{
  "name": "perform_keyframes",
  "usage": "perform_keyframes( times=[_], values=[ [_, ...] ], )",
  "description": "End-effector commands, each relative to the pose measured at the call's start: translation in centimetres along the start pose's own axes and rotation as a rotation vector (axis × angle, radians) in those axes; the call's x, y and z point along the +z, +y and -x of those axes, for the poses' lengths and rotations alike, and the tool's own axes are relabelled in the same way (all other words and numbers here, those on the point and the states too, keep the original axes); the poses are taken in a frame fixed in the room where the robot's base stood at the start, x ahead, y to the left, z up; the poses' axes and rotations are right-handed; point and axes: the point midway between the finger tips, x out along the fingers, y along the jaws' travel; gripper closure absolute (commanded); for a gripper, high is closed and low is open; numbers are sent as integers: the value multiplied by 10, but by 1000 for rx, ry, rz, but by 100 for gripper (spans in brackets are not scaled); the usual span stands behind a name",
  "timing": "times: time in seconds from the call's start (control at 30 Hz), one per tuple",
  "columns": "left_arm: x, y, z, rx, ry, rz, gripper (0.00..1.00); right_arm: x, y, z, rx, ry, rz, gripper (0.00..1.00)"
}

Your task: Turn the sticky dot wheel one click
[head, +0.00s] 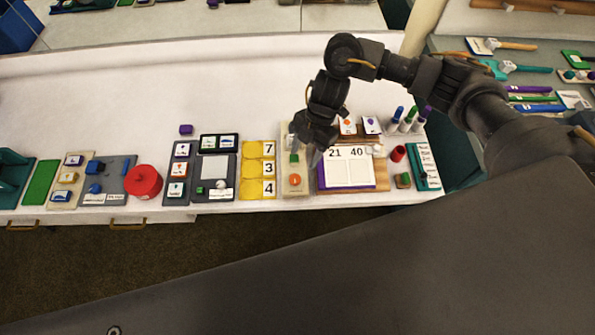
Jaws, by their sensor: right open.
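My right arm comes in from the right, and its dark gripper (311,149) hangs open over the upper part of a narrow beige board (294,189). The gripper hides part of that board's top end. I cannot tell for sure which piece is the sticky dot wheel. I see nothing held between the fingers, and whether they touch anything is too small to tell. My left gripper is not in view.
A white board with "21 40" (347,176) stands close to the right of the gripper. Markers (407,119) and a red cylinder (398,153) are beyond it. Yellow number cards (251,189) and a red round container (143,181) lie left. The table's back is mostly clear.

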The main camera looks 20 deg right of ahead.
Motion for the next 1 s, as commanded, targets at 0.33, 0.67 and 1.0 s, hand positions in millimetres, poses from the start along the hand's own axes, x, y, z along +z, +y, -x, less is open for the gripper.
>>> perform_keyframes(
  times=[0.33, 0.67, 1.0],
  values=[
    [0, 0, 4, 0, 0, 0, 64, -2, 0, -63, -1, 3, -1, 48],
    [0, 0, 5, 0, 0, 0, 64, -1, 0, -83, 1, 1, 2, 48],
    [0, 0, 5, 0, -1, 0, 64, -1, 1, -83, 2, 1, 2, 66]
  ],
)
